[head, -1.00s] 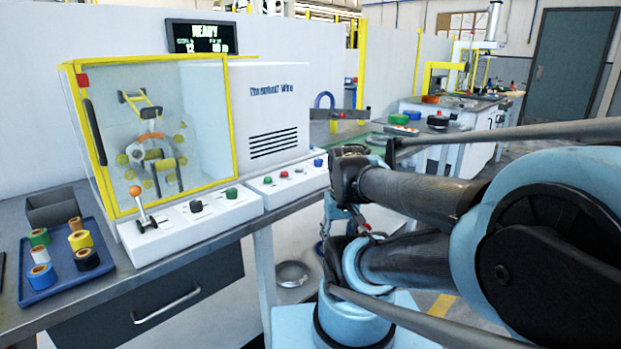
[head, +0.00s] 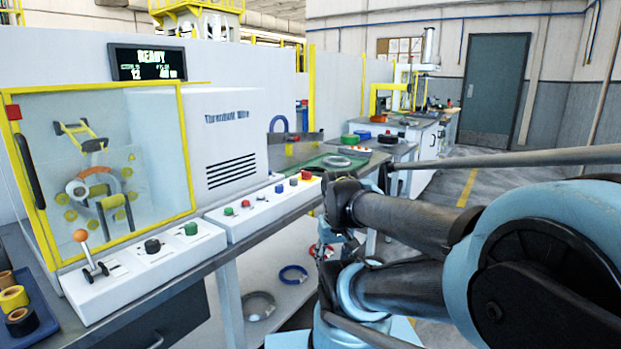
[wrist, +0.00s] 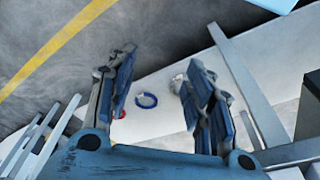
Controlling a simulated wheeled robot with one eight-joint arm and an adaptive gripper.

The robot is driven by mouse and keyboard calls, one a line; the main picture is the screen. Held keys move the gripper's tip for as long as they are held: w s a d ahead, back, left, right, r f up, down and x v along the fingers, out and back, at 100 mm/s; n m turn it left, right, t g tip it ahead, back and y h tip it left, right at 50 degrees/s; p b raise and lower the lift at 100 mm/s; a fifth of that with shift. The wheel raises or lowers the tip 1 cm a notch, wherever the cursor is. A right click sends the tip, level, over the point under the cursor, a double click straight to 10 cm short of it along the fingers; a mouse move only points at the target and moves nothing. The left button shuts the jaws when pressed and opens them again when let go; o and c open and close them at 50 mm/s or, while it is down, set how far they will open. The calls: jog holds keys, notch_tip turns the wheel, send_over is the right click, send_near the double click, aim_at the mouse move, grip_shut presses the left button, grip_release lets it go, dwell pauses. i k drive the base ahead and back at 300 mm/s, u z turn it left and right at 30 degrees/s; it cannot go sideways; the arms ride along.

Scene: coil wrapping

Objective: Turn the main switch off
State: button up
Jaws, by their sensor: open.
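The winding machine has a front control box (head: 140,268) with an orange-topped lever (head: 81,237), a black knob (head: 152,246) and a green button (head: 190,229). A second control box (head: 250,222) to its right carries small green, red and blue controls, with a red knob (head: 306,175) at its far right end. I cannot tell from labels which is the main switch. My gripper (wrist: 160,72) is open and empty in the wrist view, pointing down beside the bench over the lower shelf and floor. In the head view it is partly hidden by my arm, right of the second box and touching no control.
The display (head: 152,63) reads READY. A yellow-framed clear guard (head: 188,150) stands above the front box. A blue tray (head: 40,330) with rolls is at lower left. A blue ring (head: 293,274) lies under the bench. Open floor lies at right.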

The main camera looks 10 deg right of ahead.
aim_at(305, 176)
jog(key=k, duration=1.3)
jog(key=z, duration=0.45)
jog(key=i, duration=1.8)
jog(key=u, duration=0.2)
